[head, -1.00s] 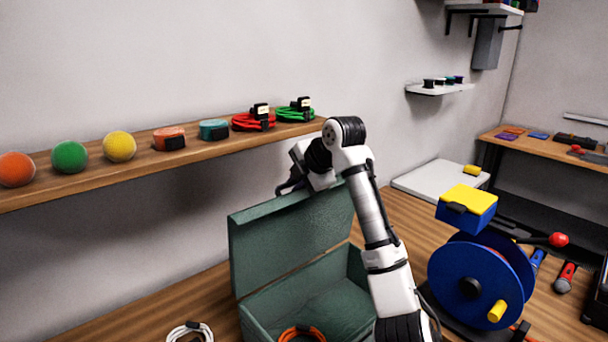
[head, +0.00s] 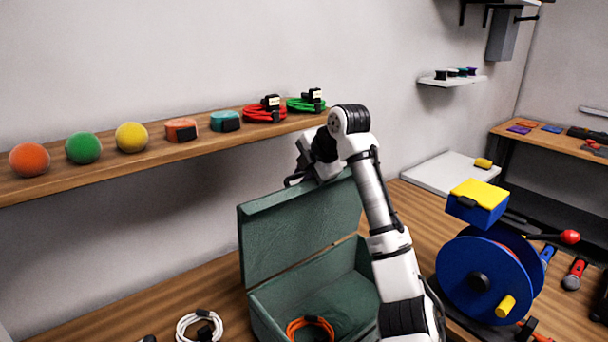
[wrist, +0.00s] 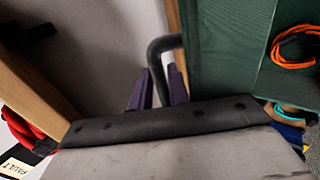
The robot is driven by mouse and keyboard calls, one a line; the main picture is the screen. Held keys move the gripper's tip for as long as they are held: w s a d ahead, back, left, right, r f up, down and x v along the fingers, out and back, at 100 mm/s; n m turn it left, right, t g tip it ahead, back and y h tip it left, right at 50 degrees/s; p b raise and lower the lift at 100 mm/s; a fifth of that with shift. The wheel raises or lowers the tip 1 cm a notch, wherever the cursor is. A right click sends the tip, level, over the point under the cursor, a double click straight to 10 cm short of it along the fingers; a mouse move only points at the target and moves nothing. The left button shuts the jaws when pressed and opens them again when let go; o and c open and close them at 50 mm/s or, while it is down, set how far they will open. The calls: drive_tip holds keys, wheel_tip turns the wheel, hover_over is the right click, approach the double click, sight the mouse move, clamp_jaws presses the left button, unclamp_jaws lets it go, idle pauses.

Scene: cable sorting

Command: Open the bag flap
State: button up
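The green bag (head: 254,295) is a box-like case on the wooden bench, with its top open. Its flap (head: 302,235) stands up at the back, roughly upright, and also shows in the wrist view (wrist: 225,50). My gripper (wrist: 160,88) is at the flap's upper edge. Its two purple fingers lie on either side of a dark curved handle (wrist: 163,43) and look closed on it. In the head view my wrist hides most of this contact. An orange cable (head: 311,325) lies inside the bag; it also shows in the wrist view (wrist: 292,45).
A wall shelf (head: 120,170) with balls, tape-like items and red and green cables is close behind the flap. A blue cable reel (head: 462,265) stands right of my arm. A white cable (head: 188,325) lies left of the bag. The bench beyond the bag's left side is partly clear.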

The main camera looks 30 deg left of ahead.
drive_tip(key=b+v, duration=0.3)
drive_tip(key=v, duration=1)
drive_tip(key=shift+r+b, duration=0.2)
drive_tip(key=shift+b, duration=0.15)
drive_tip(key=shift+d+f, duration=0.1)
